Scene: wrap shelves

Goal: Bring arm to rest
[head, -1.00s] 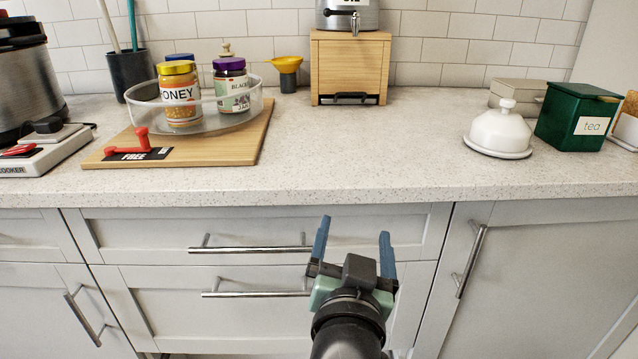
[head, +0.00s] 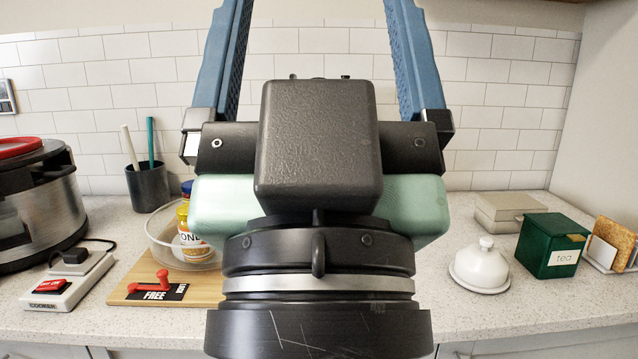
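My gripper (head: 318,40) is raised close in front of the head camera and fills the middle of the view. Its two blue fingers point up and stand wide apart, with nothing between them in the part that shows. The fingertips run past the top edge of the picture. My gripper and wrist hide the middle of the counter, including most of the honey jar (head: 188,233).
The counter (head: 540,300) holds a cooker (head: 45,205) and a clear round tray (head: 160,240) on a wooden board (head: 125,292) at left. A white butter dish (head: 480,266), green tea box (head: 551,245) and toast rack (head: 608,245) stand at right. A tiled wall is behind.

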